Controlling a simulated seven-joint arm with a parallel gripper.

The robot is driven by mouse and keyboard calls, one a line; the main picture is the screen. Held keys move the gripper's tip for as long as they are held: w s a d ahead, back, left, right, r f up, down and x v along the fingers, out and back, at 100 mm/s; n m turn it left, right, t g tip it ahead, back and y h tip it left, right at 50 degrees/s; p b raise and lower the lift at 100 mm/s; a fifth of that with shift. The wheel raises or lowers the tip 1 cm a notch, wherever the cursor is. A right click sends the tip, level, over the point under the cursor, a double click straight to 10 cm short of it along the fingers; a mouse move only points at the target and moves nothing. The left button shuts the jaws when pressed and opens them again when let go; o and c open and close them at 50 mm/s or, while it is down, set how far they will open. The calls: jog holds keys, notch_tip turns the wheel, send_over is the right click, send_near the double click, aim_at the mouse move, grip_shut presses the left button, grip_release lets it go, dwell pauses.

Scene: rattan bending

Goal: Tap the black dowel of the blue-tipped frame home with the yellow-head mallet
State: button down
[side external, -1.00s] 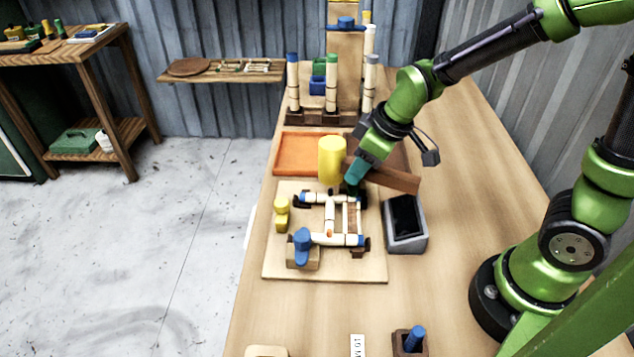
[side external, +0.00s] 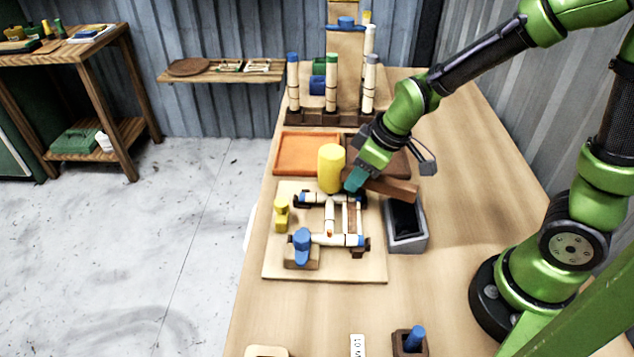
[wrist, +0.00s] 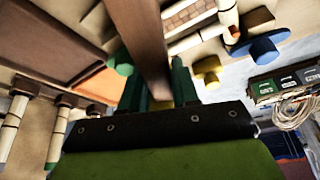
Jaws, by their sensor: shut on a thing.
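My gripper (side external: 355,183) is shut on the brown handle of the mallet. The mallet's yellow head (side external: 331,168) stands out to the left of my gripper, and the handle (side external: 398,189) sticks out to the right. The handle also shows between my gripper's fingers (wrist: 158,85) in the wrist view (wrist: 140,35). The blue-tipped frame (side external: 329,216), pale with blue ends, lies on a light board (side external: 285,268). The yellow head appears just beyond the frame's far side; its height above it is unclear. I cannot make out the black dowel with certainty.
A blue-topped clamp (side external: 302,243) and a yellow one (side external: 282,215) stand on the board. A grey box (side external: 407,240) with a dark inside is to its right. An orange tray (side external: 303,153) and upright posts (side external: 331,85) are behind. The table front is mostly clear.

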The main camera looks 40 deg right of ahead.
jog(key=shift+r, duration=1.05)
jog(key=shift+f, duration=0.15)
jog(key=shift+f, duration=0.2)
dwell(0.8)
jog(key=shift+f, duration=0.3)
dwell(0.3)
